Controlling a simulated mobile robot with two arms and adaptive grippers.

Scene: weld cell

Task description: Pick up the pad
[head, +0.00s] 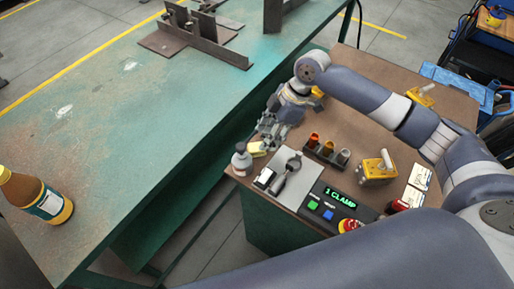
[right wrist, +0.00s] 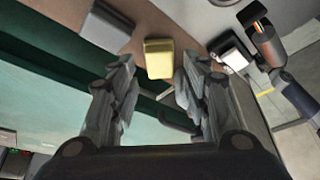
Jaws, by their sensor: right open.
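The pad is a small pale-yellow block (head: 257,149) near the left edge of the brown bench top in the head view. It also shows in the right wrist view (right wrist: 159,59), beyond and between the fingertips. My right gripper (head: 270,138) is just above and beside the pad in the head view. In the right wrist view the right gripper (right wrist: 157,75) is open, its fingers spread wide with nothing between them. I cannot tell exactly how far the pad is from the fingertips. My left gripper is not in view.
A grey-white bottle (head: 241,160) stands close left of the pad. A grey plate (head: 286,178) with tools and a row of cups (head: 326,150) are nearby. The large green table (head: 110,120) lies left, across a gap.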

